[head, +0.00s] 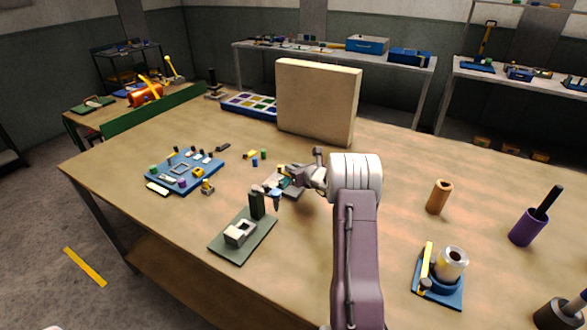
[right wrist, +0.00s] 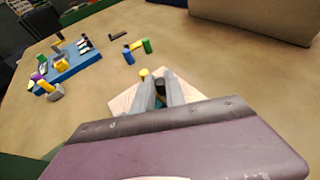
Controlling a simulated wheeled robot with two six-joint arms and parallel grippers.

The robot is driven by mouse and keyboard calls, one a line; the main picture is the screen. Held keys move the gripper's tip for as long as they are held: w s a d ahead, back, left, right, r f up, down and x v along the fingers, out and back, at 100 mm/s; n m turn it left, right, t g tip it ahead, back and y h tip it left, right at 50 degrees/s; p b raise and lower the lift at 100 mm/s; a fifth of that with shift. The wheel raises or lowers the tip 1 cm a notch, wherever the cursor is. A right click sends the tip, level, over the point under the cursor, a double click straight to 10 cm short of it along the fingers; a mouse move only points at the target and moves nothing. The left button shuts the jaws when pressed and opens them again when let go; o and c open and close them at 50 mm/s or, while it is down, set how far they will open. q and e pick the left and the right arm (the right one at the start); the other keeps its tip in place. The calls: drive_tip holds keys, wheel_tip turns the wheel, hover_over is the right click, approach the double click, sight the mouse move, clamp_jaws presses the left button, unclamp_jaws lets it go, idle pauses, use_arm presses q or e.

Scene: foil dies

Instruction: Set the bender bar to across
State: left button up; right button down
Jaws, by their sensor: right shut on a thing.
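My right gripper (head: 281,184) reaches in over the middle of the table and is shut on a small dark piece, seemingly the bender bar (right wrist: 160,88). In the right wrist view the two grey fingers (right wrist: 161,95) close around it. A small pale plate (right wrist: 128,101) lies under the fingers, with a yellow knob (right wrist: 144,73) just beyond them. The fingers and wrist cover most of the bar, so I cannot tell which way it points. My left gripper is not in view.
A green base (head: 229,249) with a dark post and white block stands just in front. A blue tool board (head: 165,184) lies left. A large beige panel (head: 318,100) stands behind. At right are a brown cylinder (head: 437,197), a purple cup (head: 526,228) and a blue-based fixture (head: 440,293).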

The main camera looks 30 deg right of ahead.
drive_tip(key=shift+s+a+r+n+y+p, duration=0.1)
drive_tip(key=shift+r+n+y+p, duration=0.2)
drive_tip(key=shift+n+y+p, duration=0.6)
drive_tip(key=shift+a+y+p, duration=0.1)
drive_tip(key=shift+y+p, duration=0.3)
drive_tip(key=shift+s+a+f+n+y, duration=0.15)
drive_tip(key=shift+f+n+y, duration=0.1)
drive_tip(key=shift+n+y, duration=0.2)
drive_tip(key=c, duration=1.4)
unclamp_jaws()
